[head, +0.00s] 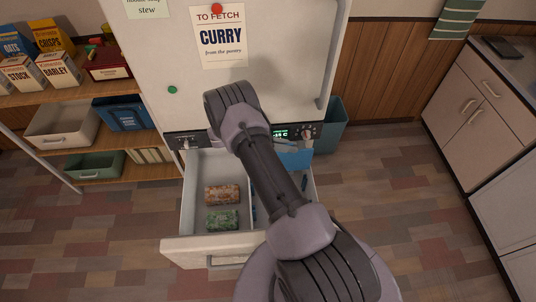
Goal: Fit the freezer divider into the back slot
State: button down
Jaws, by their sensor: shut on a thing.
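The freezer drawer (176,244) is pulled out below the fridge door. A flat blue panel, which looks like the freezer divider (297,160), stands at the back right of the drawer, partly behind my arm. My gripper (283,146) is mostly hidden by my arm; a small part shows at the panel's upper edge, shut on it. The back slot is hidden from this view, so I cannot tell whether the panel sits in it.
Two frozen packs, one brown (222,195) and one green (222,220), lie in the drawer's left compartment. A pale lengthwise wall (251,180) stands beside them. Shelves with boxes and bins (62,125) are at left; a teal bin (330,125) stands right of the fridge.

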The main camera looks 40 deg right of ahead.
jog(key=shift+a, duration=0.15)
notch_tip(320, 180, down, 6)
jog(key=b, duration=0.5)
jog(key=shift+r+b, duration=0.1)
jog(key=shift+b, duration=0.65)
dwell(1.1)
jog(key=shift+f+b, duration=0.4)
jog(key=shift+f, duration=0.15)
